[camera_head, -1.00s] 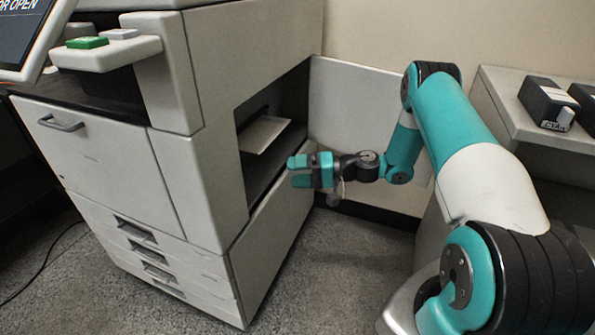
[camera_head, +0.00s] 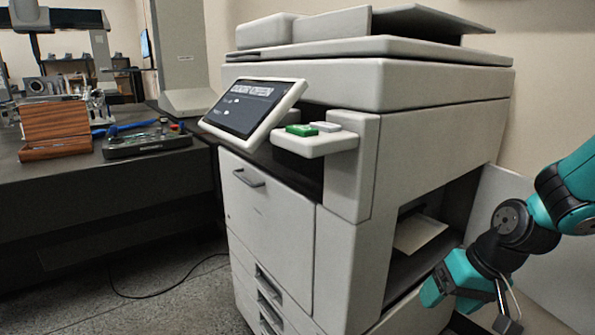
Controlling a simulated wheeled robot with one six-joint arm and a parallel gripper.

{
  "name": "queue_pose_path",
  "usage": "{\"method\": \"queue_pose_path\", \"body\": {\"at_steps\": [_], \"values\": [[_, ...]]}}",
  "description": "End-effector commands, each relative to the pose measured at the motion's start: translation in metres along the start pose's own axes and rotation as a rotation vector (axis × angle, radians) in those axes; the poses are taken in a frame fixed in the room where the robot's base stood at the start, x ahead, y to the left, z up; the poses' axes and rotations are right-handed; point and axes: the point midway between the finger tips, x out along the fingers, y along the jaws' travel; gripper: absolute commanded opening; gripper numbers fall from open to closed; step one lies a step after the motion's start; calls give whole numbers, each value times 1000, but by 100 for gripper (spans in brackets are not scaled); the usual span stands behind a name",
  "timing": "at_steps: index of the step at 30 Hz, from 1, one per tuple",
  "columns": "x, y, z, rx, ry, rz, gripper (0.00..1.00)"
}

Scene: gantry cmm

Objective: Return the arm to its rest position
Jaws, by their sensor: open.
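My teal and black arm (camera_head: 562,195) enters from the right edge of the head view, with much of it outside the picture. Its wrist bends down to my gripper (camera_head: 440,284), which has teal fingers and is open. I see nothing held between the fingers. The gripper hangs in front of the lower right part of the copier's side opening. Whether it touches the copier cannot be told from this view.
The large grey copier (camera_head: 345,240) fills the middle. A pale sheet or tray (camera_head: 418,234) shows inside its side opening. The opened side panel (camera_head: 530,255) stands behind my arm. A dark bench (camera_head: 110,190) with a wooden box (camera_head: 55,128) is at left.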

Motion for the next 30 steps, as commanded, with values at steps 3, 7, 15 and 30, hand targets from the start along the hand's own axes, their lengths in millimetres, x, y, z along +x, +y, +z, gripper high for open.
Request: {"method": "queue_pose_path", "body": {"at_steps": [3,7,15,30], "values": [[-23,0,24,-18,0,120,73],[-44,6,47,-25,7,234,73],[-70,-44,80,-154,-27,185,73],[-154,-168,147,-562,-189,-102,73]]}}
